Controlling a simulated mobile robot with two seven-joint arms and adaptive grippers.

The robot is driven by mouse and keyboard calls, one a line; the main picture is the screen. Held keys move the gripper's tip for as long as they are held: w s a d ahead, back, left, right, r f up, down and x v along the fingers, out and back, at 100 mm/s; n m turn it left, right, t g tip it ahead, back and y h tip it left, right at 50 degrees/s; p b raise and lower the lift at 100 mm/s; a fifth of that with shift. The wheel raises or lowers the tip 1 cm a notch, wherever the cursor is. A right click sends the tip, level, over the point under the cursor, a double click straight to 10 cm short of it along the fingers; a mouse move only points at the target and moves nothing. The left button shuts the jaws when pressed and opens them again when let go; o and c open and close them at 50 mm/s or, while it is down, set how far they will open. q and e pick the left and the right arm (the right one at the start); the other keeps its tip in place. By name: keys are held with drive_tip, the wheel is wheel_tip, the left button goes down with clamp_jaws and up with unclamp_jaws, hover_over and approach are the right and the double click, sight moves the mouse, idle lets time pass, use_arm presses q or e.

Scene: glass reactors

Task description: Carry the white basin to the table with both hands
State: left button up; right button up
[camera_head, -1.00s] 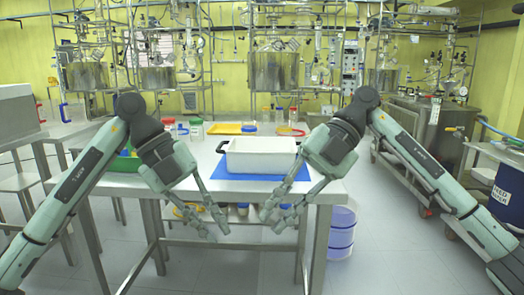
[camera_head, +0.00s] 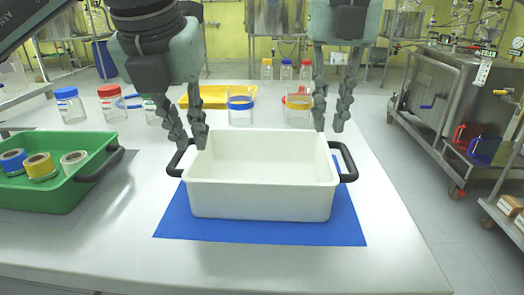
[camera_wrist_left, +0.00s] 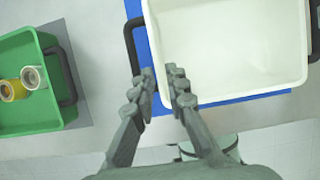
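The white basin (camera_head: 262,200) stands upright on a blue mat (camera_head: 175,228) on the table (camera_head: 110,240). It looks empty and has a black handle at each end. My left gripper (camera_head: 188,141) is open, pointing down near the basin's left handle (camera_head: 174,163). In the left wrist view its parted fingertips (camera_wrist_left: 161,76) overlap the handle area (camera_wrist_left: 130,40) and the basin's rim; contact cannot be told. My right gripper (camera_head: 328,130) is open with nothing between its fingers, pointing down above and behind the right handle (camera_head: 349,160).
A green tray (camera_head: 58,192) with several tape rolls (camera_head: 40,166) stands left of the basin. Jars (camera_head: 241,108) and a yellow tray (camera_head: 212,96) stand behind it. The table's right and front parts are clear. A steel cabinet (camera_head: 440,100) stands beyond the right edge.

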sight(199, 159)
use_arm(q)
drive_tip(key=shift+w+a+r, duration=0.1)
drive_tip(key=shift+w, duration=0.15)
use_arm(e)
drive_tip(key=shift+w+d+r, duration=0.15)
drive_tip(key=shift+w+d, duration=0.05)
drive_tip(key=shift+w, duration=0.15)
use_arm(q)
drive_tip(key=shift+s, duration=0.1)
use_arm(e)
drive_tip(key=shift+s, duration=0.1)
use_arm(q)
drive_tip(key=shift+s, duration=0.15)
use_arm(e)
drive_tip(key=shift+s, duration=0.15)
